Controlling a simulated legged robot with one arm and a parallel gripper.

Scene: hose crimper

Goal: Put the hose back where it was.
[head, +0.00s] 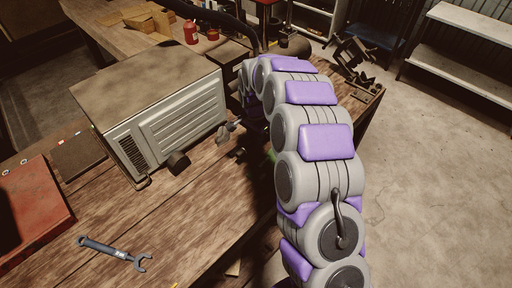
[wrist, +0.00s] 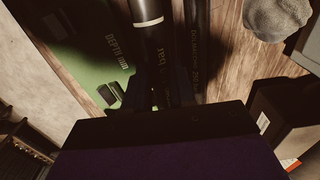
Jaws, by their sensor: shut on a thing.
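In the wrist view a black hose or rod (wrist: 149,38) with a white band runs down from the top edge between the dark fingers of my gripper (wrist: 160,88). My gripper is shut on it. The stretch at the fingers is in deep shadow. A second dark bar (wrist: 199,40) with small lettering runs close beside it on the right. A green surface (wrist: 85,60) marked "DEPTH" lies to the left. In the head view a thick dark hose-like curve (head: 229,19) arches behind my arm. My gripper is hidden there behind my arm.
A grey metal box (head: 165,105) stands on the wooden bench (head: 190,215). A blue wrench (head: 112,252) and a red case (head: 32,205) lie nearer. A red bottle (head: 190,32) stands on the back bench. The floor (head: 430,170) to the right is clear.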

